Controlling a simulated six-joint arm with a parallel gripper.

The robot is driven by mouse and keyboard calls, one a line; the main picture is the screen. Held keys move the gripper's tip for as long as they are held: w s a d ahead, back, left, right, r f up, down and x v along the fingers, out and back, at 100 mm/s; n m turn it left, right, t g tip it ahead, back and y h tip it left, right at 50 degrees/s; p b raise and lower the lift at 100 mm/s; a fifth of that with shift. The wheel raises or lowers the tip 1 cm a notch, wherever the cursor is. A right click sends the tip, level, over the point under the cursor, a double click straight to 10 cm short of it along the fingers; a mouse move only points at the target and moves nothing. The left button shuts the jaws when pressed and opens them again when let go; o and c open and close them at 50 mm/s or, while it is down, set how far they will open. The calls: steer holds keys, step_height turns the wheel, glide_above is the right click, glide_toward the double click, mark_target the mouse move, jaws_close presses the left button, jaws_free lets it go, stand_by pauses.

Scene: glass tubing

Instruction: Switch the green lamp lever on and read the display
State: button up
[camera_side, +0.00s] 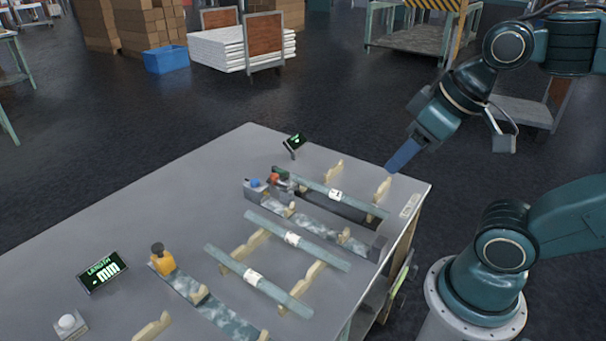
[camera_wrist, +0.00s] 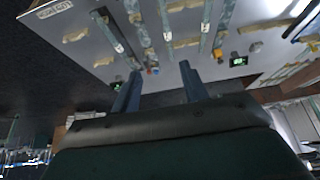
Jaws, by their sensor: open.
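My gripper (camera_side: 402,158) is held in the air above the table's far right edge, apart from everything on it. Its two fingers (camera_wrist: 160,84) are spread and empty in the wrist view. A small dark display (camera_side: 294,143) with a green mark stands at the table's back. A larger display (camera_side: 103,271) at the left shows green "LENGTH" and "- mm", with no number readable. A cluster with a blue knob (camera_side: 255,183) and a red knob (camera_side: 275,176) sits near the back. I cannot make out which part is the green lamp lever.
Several labelled glass tubes (camera_side: 291,239) lie on wooden rests. An orange block (camera_side: 164,263) with a dark knob ends one mottled rail. A white button (camera_side: 67,321) is at the front left. The air around my gripper is clear. Boxes (camera_side: 140,25) stand far behind.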

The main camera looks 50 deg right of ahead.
steer(key=shift+c, duration=0.2)
steer(key=c, duration=0.7)
steer(key=shift+w+r, duration=0.15)
steer(key=shift+w, duration=0.05)
jaws_close()
steer(key=w+d+r+n+g+h, duration=0.15)
steer(key=w+n, duration=0.35)
steer(key=w, duration=0.7)
steer(key=w+d+n+g+h, duration=0.1)
steer(key=w+d+n, duration=0.25)
steer(key=w, duration=0.75)
steer(key=w+d+f+n+g, duration=0.3)
steer(key=w+f+n, duration=0.6)
steer(key=w+f, duration=0.7)
step_height(320, 180, down, 3)
steer(key=shift+w+r+h, duration=0.2)
steer(key=shift+w+h, duration=0.15)
steer(key=shift+h, duration=0.1)
steer(key=shift+d+n, duration=0.1)
steer(key=shift+n, duration=0.15)
